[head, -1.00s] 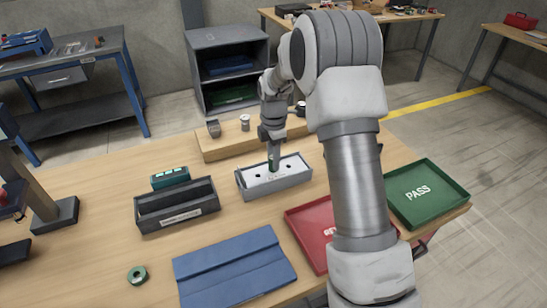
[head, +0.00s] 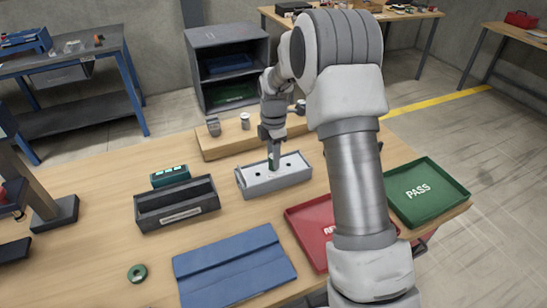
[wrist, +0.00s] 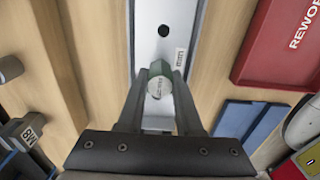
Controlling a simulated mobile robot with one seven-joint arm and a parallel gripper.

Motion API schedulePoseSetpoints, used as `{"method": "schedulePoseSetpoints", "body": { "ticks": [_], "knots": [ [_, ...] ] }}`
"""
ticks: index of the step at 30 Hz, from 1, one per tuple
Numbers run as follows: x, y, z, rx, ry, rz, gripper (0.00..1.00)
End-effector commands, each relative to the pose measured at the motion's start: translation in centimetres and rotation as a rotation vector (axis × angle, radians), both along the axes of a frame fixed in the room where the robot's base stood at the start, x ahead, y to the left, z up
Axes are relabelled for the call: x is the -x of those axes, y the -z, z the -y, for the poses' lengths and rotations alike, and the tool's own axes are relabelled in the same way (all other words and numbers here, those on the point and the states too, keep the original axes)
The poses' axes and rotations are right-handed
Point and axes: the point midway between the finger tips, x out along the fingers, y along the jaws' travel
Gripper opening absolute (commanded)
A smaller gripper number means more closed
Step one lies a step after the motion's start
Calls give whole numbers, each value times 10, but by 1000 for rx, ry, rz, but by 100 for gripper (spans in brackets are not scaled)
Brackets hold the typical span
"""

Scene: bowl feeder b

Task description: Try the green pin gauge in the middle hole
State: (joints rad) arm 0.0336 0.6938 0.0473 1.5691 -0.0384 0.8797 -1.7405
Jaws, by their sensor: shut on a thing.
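The green pin gauge (head: 272,164) is held between the fingers of my gripper (head: 274,156), over the middle of the white-topped grey block (head: 290,180). In the wrist view, my gripper (wrist: 160,76) is shut on the pin gauge (wrist: 161,71), whose round, pale marked end faces the camera. The gauge looks upright. The block's white top (wrist: 150,35) shows one outer hole (wrist: 163,31); in the head view a hole shows on either side of the gauge. The middle hole is hidden behind the gauge and fingers, so I cannot tell how far the gauge is in it.
A red rework tray (head: 312,238) and green PASS tray (head: 405,182) lie to the right. A dark open box (head: 178,212), teal case (head: 170,176) and green ring (head: 137,273) are to the left. A blue folded mat (head: 235,268) lies in front; a wooden riser (head: 222,149) stands behind.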

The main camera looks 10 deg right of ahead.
Motion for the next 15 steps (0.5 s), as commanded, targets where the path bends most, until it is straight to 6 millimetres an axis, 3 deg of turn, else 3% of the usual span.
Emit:
{"method": "schedulePoseSetpoints", "body": {
  "ticks": [15],
  "knots": [
    [0,-12,0,0,0,1,0]
  ]
}}
